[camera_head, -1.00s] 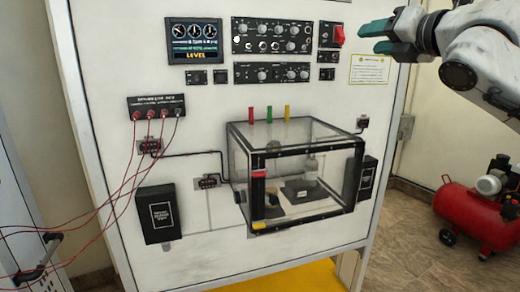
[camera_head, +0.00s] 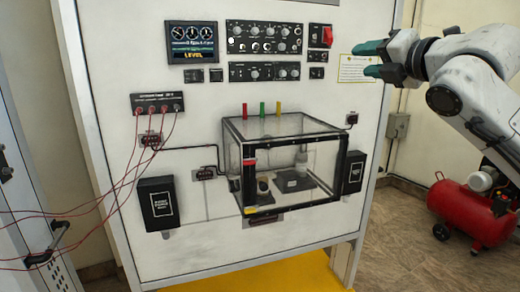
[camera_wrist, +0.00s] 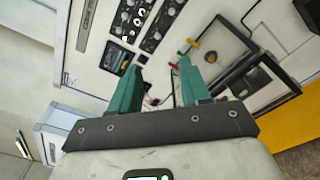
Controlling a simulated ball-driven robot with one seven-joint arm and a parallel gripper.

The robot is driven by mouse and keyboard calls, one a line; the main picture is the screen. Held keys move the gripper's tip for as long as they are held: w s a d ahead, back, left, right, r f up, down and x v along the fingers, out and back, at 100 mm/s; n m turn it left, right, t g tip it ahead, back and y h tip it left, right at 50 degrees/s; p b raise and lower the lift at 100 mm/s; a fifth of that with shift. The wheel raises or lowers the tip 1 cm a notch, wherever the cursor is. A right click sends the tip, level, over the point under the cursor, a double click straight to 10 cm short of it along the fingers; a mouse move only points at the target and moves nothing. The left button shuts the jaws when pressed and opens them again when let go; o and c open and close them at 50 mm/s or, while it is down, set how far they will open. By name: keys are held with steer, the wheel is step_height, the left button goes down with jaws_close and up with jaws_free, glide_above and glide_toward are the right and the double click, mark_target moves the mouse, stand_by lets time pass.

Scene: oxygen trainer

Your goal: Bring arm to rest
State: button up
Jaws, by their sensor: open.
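My gripper (camera_head: 374,60) is at the upper right in the head view, in front of the right part of the trainer panel. Its two green fingers are apart with nothing between them. In the wrist view my gripper (camera_wrist: 160,88) also shows open and empty, with the panel beyond it. My arm comes in from the right edge in the head view. Whether the fingers touch the panel cannot be told, but they look apart from it.
The white trainer panel (camera_head: 110,75) carries a level display (camera_head: 192,42), black control units (camera_head: 264,37), a red switch (camera_head: 327,36) and a clear box (camera_head: 285,127). Red cables (camera_head: 115,190) hang at left. A red compressor (camera_head: 470,212) stands on the floor at right, with bare floor before it.

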steer(key=s+a+f+m+g+h, duration=0.1)
steer(key=s+f+m, duration=0.2)
steer(key=f+m, duration=0.55)
steer(key=s+a+f+m+g, duration=0.1)
steer(key=s+f+m+g, duration=0.15)
steer(key=f, duration=1.15)
steer(key=s+a+f+m+h, duration=0.15)
steer(key=f+m, duration=0.45)
steer(key=f, duration=0.6)
steer(key=s+d+f+m+g+h, duration=0.15)
steer(key=s+f+m+g, duration=0.35)
steer(key=s+f, duration=1.1)
steer(key=s+d+f+m+g+h, duration=0.1)
steer(key=s+d+f+m+g, duration=0.1)
steer(key=s+f, duration=0.3)
steer(key=s+d+f+m+g+h, duration=0.1)
steer(key=s+f+m, duration=0.3)
steer(key=s, duration=0.9)
steer(key=s+d+f+m+g+b, duration=0.1)
steer(key=s+d+f+m+g, duration=0.2)
steer(key=s+f, duration=0.4)
steer(key=shift+s+d+m+g+h, duration=0.3)
steer(key=shift+s+d+g+h, duration=0.15)
steer(key=shift+s, duration=0.6)
